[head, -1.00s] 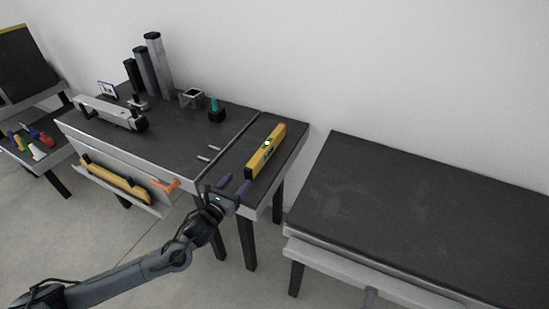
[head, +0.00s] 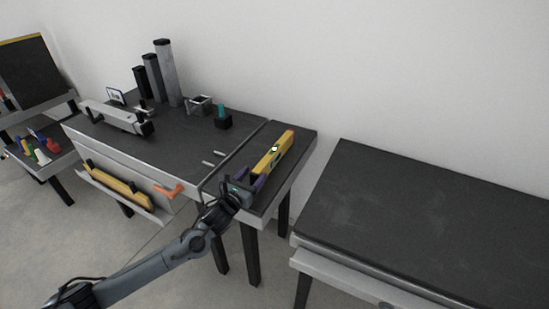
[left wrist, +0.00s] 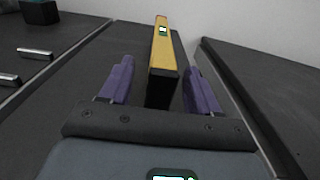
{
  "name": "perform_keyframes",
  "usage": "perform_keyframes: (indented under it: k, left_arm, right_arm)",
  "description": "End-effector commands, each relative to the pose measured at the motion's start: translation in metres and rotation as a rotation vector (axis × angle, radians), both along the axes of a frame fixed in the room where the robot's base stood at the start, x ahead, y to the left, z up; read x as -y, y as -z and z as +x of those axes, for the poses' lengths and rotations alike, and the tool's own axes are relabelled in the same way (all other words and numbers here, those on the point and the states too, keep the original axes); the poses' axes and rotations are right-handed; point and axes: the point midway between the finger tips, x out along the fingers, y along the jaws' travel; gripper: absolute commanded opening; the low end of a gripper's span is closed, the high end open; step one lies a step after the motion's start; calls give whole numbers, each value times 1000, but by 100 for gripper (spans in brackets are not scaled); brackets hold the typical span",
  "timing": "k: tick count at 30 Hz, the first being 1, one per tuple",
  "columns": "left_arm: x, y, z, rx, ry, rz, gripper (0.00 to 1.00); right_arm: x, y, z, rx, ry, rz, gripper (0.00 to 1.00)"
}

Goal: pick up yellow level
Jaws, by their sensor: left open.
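The yellow level (head: 274,151) stands on its narrow edge on the dark side table right of the workbench, with a green vial window on top. In the left wrist view the level (left wrist: 161,52) runs away from me, its dark near end between the finger tips. My left gripper (head: 251,181) is at the level's near end. Its two purple fingers (left wrist: 159,85) are open, one on each side of the level, with a gap showing on both sides. My right gripper is not in view.
The workbench (head: 180,148) on the left carries grey columns (head: 167,72), a clamp-like tool (head: 117,115) and a teal-topped block (head: 222,118). A second yellow level (head: 118,185) lies on its front shelf. A bare dark table (head: 420,210) stands to the right across a gap.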

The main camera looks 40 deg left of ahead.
Motion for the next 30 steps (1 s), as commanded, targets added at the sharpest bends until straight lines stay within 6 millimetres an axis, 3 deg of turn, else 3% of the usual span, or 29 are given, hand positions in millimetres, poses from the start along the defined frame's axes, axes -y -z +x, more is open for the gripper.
perform_keyframes:
  k: [9,20,30]
  left_arm:
    - [-2,-2,37,2,-2,-3,62]
    - [-3,-3,44,0,0,0,62]
    - [-3,-3,44,0,0,0,11]
  right_arm:
    - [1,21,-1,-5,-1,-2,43]
    - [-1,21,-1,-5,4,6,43]
    - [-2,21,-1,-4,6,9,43]
